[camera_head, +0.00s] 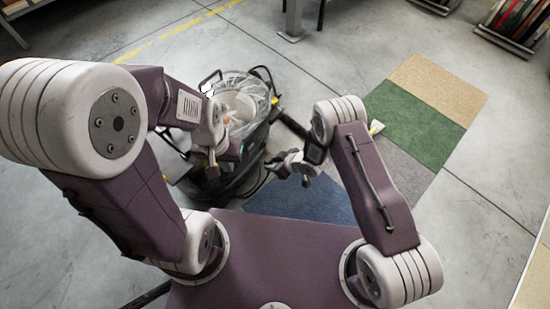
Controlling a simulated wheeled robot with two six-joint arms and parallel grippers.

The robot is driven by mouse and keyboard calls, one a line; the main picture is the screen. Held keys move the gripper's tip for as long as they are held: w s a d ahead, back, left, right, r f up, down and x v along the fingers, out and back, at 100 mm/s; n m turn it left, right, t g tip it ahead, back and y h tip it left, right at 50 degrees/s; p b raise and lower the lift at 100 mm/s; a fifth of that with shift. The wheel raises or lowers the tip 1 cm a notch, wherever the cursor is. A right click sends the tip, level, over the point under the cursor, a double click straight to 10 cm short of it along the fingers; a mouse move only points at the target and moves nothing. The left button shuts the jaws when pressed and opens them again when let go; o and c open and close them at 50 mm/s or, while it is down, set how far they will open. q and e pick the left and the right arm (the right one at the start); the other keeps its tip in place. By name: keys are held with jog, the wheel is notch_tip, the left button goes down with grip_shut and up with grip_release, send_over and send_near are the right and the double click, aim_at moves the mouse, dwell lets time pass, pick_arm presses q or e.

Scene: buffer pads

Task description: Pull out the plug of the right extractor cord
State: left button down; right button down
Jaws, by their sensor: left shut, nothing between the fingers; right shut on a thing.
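The extractor (235,185) is a dark machine with a clear dome (238,95) on top, standing on the floor left of centre. My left gripper (212,168) is shut and empty, in front of the machine's left side in this view. My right gripper (287,168) is at the machine's right side, shut on a small dark thing that looks like the plug of the cord. Part of a dark cord (262,183) shows beside it. The plug's outline is too small and too covered by the fingers to tell whether it is still in a socket.
Carpet pads lie to the right: tan (437,88), green (415,122), grey (397,168) and blue (300,200). A metal stand (293,22) is at the top. Racks of samples (510,28) stand at the top right. The concrete floor is clear at far right.

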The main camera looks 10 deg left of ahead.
aim_at(251, 149)
jog(key=w+a+b, duration=0.2)
jog(key=w+a, duration=0.1)
jog(key=a, duration=0.2)
jog(key=shift+w+a+b, duration=0.15)
jog(key=shift+a+b, duration=0.2)
jog(key=shift+b, duration=0.05)
jog(key=shift+r, duration=0.1)
dwell(0.4)
jog(key=shift+w+a+p, duration=0.1)
jog(key=shift+a+p, duration=0.1)
jog(key=shift+p, duration=0.3)
dwell(0.6)
jog(key=shift+w+a, duration=0.1)
jog(key=shift+a, duration=0.05)
dwell(0.4)
jog(key=c, duration=0.9)
grip_release()
jog(key=shift+c, duration=0.2)
